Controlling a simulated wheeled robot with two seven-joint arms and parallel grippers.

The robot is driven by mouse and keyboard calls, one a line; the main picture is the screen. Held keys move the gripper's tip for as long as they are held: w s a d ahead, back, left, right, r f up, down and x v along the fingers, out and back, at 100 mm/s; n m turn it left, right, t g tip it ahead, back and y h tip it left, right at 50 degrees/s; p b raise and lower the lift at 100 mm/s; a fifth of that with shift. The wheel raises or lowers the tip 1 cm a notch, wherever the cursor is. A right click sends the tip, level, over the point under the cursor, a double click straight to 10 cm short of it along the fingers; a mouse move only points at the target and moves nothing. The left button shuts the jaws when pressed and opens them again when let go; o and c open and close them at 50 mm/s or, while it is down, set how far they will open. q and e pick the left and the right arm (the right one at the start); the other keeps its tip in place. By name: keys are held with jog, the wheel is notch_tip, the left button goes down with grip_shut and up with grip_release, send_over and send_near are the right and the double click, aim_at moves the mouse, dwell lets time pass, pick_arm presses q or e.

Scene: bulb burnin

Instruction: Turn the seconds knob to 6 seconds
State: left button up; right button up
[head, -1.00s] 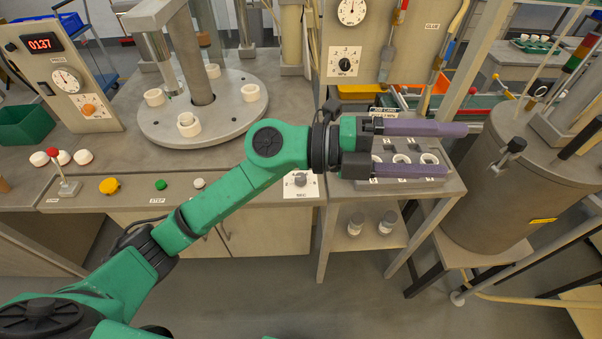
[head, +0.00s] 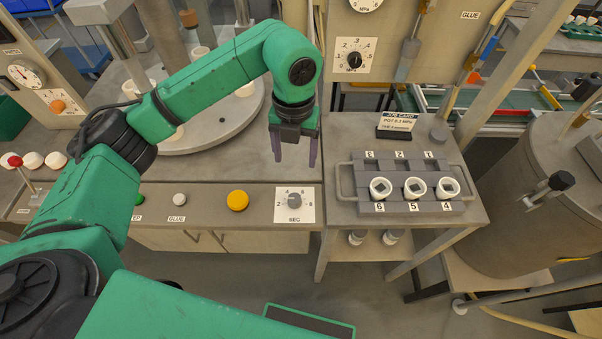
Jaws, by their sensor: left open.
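The seconds knob (head: 295,201) is a small grey dial on a white square plate marked SEC (head: 294,215), set in the front panel of the bench. Numbers around it include 2, 4, 6 and 8; where its pointer stands is too small to tell. My left gripper (head: 295,158) is open and empty, fingers pointing down, above the bench and a little behind the knob, apart from it. My right gripper is not in view.
A yellow button (head: 238,201) and a white GLUE button (head: 179,199) sit left of the knob. A grey rack (head: 343,208) with white cups stands on the side table to the right. A job card (head: 397,122) stands behind it. A round turntable (head: 235,119) is at the back left.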

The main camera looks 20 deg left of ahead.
pick_arm(q)
jog(key=s+f+p, duration=0.1)
jog(key=s+f, duration=0.1)
jog(key=s, duration=0.1)
jog(key=p, duration=0.1)
send_over(294, 198)
jog(key=s, duration=0.1)
notch_tip(294, 198, down, 4)
jog(key=shift+f, duration=0.1)
jog(key=f, duration=0.3)
jog(key=w+f+p, duration=0.1)
jog(key=f, duration=0.2)
jog(key=shift+w+f, duration=0.1)
jog(key=shift+w, duration=0.1)
jog(key=shift+s+f, duration=0.1)
jog(key=shift+f, duration=0.25)
jog(key=shift+s+d+f, duration=0.1)
jog(key=c, duration=0.4)
grip_shut()
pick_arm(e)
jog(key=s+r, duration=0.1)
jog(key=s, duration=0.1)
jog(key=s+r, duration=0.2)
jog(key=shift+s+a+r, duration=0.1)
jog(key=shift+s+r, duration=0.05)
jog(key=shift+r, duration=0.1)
